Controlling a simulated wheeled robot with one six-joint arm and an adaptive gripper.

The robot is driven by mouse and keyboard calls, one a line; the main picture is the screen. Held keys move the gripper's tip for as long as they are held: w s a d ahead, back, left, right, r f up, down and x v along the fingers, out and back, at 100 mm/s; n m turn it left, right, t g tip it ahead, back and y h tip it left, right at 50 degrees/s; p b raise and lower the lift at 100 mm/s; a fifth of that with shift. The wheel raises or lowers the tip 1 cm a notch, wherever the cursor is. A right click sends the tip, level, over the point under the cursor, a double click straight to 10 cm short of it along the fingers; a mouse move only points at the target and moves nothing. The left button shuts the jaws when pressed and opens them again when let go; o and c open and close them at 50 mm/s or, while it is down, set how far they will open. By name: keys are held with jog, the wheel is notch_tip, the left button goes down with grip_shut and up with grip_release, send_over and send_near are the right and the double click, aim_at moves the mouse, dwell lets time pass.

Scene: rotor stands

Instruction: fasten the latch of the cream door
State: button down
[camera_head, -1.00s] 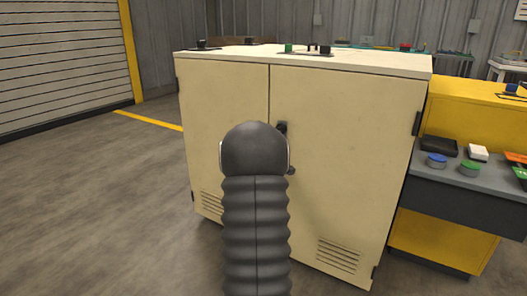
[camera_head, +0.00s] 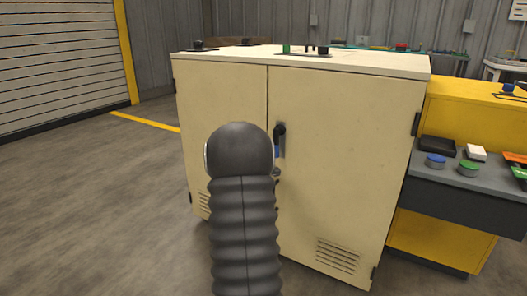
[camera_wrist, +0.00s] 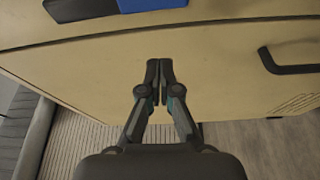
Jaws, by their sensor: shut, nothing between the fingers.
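The cream door (camera_head: 345,170) is the right-hand door of a two-door cream cabinet and looks flush with its neighbour. A dark latch part (camera_head: 280,132) sits at its left edge near the seam, with a small blue patch just below it. My arm hides the area below that. In the wrist view, a dark and blue piece (camera_wrist: 150,3) crosses the top edge, cut off by the frame; it may be the latch. My gripper (camera_wrist: 160,68) is shut and empty, its tips in front of the cream panel, below that piece. I cannot tell whether they touch the panel.
A dark bar handle (camera_wrist: 288,64) stands out from the panel at the right of the wrist view. The left door (camera_head: 220,110) is shut. A yellow console with buttons (camera_head: 470,205) stands to the right. The floor at left is clear.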

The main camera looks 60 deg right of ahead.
jog(key=v, duration=0.8)
jog(key=shift+s, duration=0.25)
jog(key=shift+d+r, duration=0.1)
jog(key=shift+d, duration=0.05)
